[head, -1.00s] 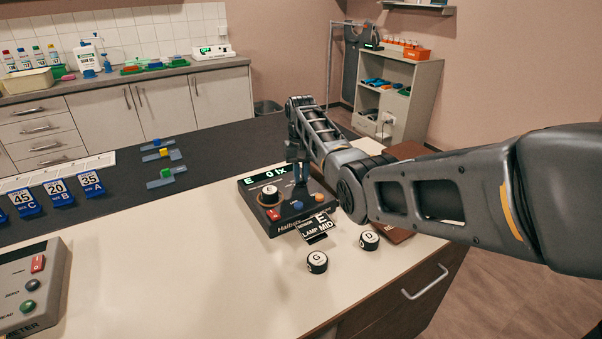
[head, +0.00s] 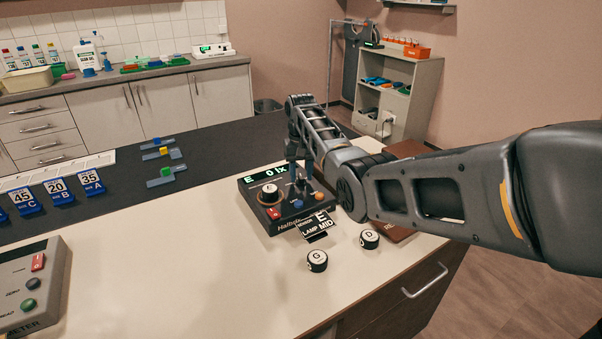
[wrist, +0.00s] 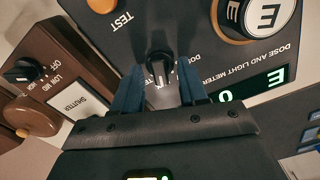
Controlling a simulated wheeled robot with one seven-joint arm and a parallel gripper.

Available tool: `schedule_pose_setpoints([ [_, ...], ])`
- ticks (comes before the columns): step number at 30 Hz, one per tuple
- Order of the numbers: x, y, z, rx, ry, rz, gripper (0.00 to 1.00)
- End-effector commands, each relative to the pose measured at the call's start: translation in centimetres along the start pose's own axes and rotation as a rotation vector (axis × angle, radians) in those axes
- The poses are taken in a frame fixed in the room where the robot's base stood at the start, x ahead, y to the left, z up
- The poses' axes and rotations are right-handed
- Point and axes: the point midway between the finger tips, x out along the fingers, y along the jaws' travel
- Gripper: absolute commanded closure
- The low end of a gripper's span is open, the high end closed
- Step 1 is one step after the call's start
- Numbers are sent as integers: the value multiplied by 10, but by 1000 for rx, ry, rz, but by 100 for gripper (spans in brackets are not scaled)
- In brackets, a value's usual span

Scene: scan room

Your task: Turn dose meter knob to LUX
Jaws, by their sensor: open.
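The dose meter (head: 258,207) is a dark box on the pale counter; its green display (head: 266,174) reads E 0 lx. Its small black knob (wrist: 160,62) shows in the wrist view with a white pointer line facing my gripper's palm. My gripper (wrist: 159,84) is open, with one blue finger on each side of the knob; contact cannot be told. In the head view, my gripper (head: 300,184) points down over the meter's right part and hides most of the knob. No LUX label is readable.
A round sensor E (head: 269,191) sits on the meter. A card reading LAMP MID (head: 318,224) stands in front, with loose pucks G (head: 317,261) and D (head: 369,239) nearby. A brown shutter box (wrist: 60,70) stands beside the meter.

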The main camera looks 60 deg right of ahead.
Motion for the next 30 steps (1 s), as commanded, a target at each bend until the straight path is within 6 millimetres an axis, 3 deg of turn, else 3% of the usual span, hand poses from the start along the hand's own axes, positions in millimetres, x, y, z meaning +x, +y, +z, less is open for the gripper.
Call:
schedule_pose_setpoints([
  [15,-68,-1,-1,0,3,-1,57],
  [30,-77,0,0,0,1,0,57],
])
